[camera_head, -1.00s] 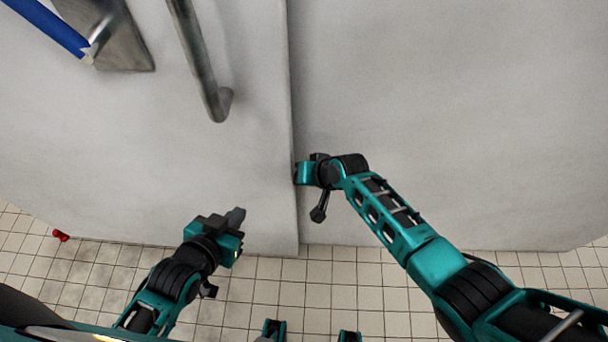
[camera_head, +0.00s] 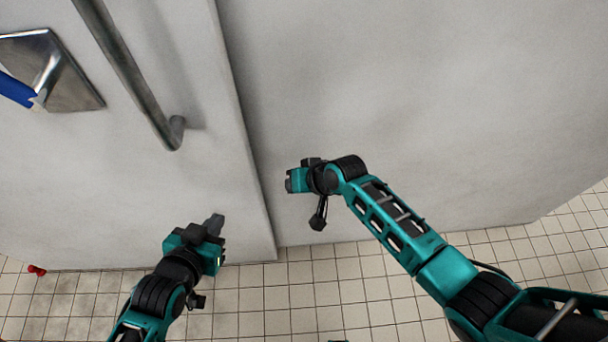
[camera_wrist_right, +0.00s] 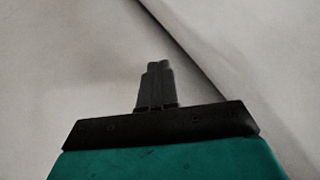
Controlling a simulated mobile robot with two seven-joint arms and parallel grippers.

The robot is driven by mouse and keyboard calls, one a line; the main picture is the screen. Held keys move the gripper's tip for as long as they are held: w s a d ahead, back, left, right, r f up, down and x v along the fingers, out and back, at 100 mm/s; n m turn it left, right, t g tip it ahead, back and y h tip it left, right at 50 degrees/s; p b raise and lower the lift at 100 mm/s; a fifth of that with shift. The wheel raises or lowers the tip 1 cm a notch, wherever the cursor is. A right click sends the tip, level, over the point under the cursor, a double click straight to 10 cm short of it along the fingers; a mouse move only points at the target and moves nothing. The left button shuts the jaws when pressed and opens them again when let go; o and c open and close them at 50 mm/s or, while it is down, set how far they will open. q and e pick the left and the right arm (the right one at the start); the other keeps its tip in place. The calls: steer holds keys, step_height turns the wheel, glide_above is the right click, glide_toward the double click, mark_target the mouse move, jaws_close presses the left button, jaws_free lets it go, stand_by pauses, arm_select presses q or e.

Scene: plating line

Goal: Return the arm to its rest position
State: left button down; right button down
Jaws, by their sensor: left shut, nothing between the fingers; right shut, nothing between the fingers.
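My left gripper (camera_head: 215,222) is in the lower left of the head view, in front of the pale door panel. Its dark fingers are together and hold nothing. My right arm reaches in from the lower right, bent at the wrist, and its gripper (camera_head: 290,181) is near the middle, by the seam. Its fingertips are hard to make out there. In the right wrist view the right gripper's fingers (camera_wrist_right: 157,68) are closed together and empty, with a pale surface and a dark diagonal seam beyond them.
The pale door (camera_head: 170,190) carries a long metal bar handle (camera_head: 130,75) and a metal plate (camera_head: 70,85) with a blue piece (camera_head: 15,90). A plain pale wall (camera_head: 430,90) is to the right. A small red object (camera_head: 37,270) lies at lower left.

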steer(key=s+d+r+t+h, duration=0.2)
steer(key=s+d, duration=0.4)
steer(key=d, duration=0.4)
steer(key=s+d+r+t+h, duration=0.2)
steer(key=s+d, duration=0.4)
steer(key=d, duration=0.4)
steer(key=r+t, duration=0.1)
steer(key=t, duration=0.1)
steer(key=shift+s+r+t, duration=0.2)
steer(key=shift+s+t, duration=0.05)
steer(key=shift+t, duration=0.05)
steer(key=shift+a, duration=0.15)
